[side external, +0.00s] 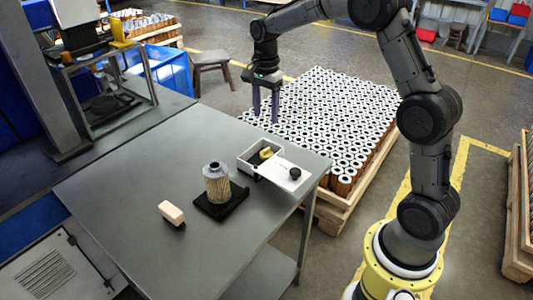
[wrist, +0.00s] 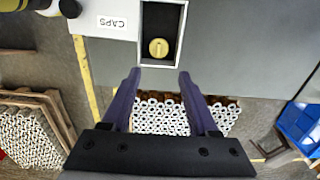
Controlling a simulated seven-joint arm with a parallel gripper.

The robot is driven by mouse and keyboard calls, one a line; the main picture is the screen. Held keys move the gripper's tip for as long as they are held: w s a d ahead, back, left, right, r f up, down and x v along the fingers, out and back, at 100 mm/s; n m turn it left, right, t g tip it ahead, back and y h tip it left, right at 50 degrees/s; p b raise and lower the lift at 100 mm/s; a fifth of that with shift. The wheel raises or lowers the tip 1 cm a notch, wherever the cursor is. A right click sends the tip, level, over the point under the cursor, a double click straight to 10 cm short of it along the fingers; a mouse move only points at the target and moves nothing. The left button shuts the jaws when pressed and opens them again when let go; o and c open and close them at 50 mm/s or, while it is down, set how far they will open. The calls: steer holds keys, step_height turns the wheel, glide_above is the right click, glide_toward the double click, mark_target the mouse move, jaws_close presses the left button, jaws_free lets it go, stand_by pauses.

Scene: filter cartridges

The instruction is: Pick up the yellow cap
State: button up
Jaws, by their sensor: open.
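The yellow cap (wrist: 158,48) lies inside an open white box in the wrist view, towards the box's near end. It also shows in the side view (side external: 266,153). The white box (side external: 246,166) sits on the grey table near its far right edge, with a lid-like white panel (side external: 288,174) to its right bearing a black knob. In the wrist view that panel carries a label reading CAPS (wrist: 112,23). My gripper (side external: 264,121) is open and empty, with purple fingers pointing down, above and beyond the box. In the wrist view its fingertips (wrist: 158,73) are apart, below the cap.
A pleated filter cartridge (side external: 217,182) stands upright on a black base (side external: 232,204) on the table. A beige block (side external: 171,212) lies to its left. A pallet of many cartridges (side external: 330,115) stands on the floor beyond the table. The table's left front is clear.

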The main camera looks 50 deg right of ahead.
mark_target(266, 149)
step_height(266, 149, down, 14)
steer(key=shift+s+r, duration=0.15)
steer(key=shift+r, duration=0.1)
steer(key=c, duration=0.7)
steer(key=shift+c, duration=0.2)
steer(key=shift+r, duration=0.1)
